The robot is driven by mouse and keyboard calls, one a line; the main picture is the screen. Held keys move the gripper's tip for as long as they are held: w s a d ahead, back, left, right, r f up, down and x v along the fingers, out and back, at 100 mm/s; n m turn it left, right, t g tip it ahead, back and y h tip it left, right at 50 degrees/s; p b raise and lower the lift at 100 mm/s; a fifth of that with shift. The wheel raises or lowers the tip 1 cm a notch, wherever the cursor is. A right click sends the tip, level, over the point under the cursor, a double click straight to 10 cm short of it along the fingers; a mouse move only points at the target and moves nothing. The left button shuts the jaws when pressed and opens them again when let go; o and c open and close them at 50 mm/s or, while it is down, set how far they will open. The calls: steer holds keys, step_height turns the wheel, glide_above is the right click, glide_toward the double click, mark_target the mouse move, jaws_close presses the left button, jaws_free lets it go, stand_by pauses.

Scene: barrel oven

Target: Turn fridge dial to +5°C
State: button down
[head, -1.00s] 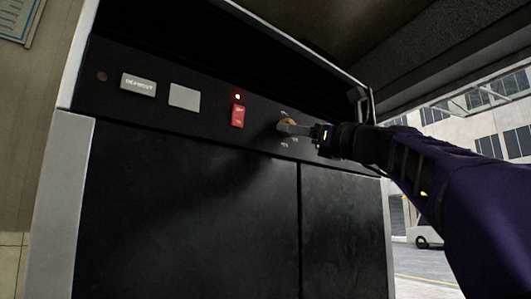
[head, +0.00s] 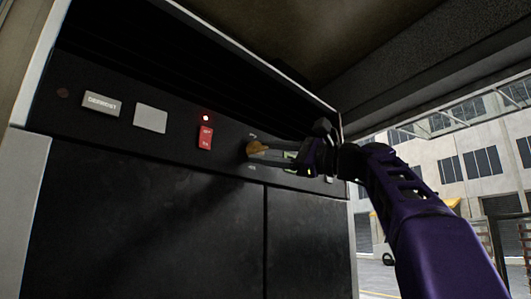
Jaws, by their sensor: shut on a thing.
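My gripper (head: 262,150) reaches in from the right and is shut on the dial. The fingers cover part of the dial, so the setting it points to cannot be told. The fridge's dark front (head: 140,220) lies below the panel.
Left of the dial are a red switch (head: 205,138) with a lit red lamp (head: 206,118) above it, a blank pale plate (head: 150,118) and a defrost button (head: 101,104). An open street with a building (head: 470,150) shows at the right.

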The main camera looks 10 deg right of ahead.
steer(key=shift+n, duration=0.6)
steer(key=shift+n+g, duration=0.3)
steer(key=shift+g, duration=0.1)
steer(key=shift+c, duration=1.6)
jaws_free()
steer(key=b+v, duration=0.2)
steer(key=v, duration=1.5)
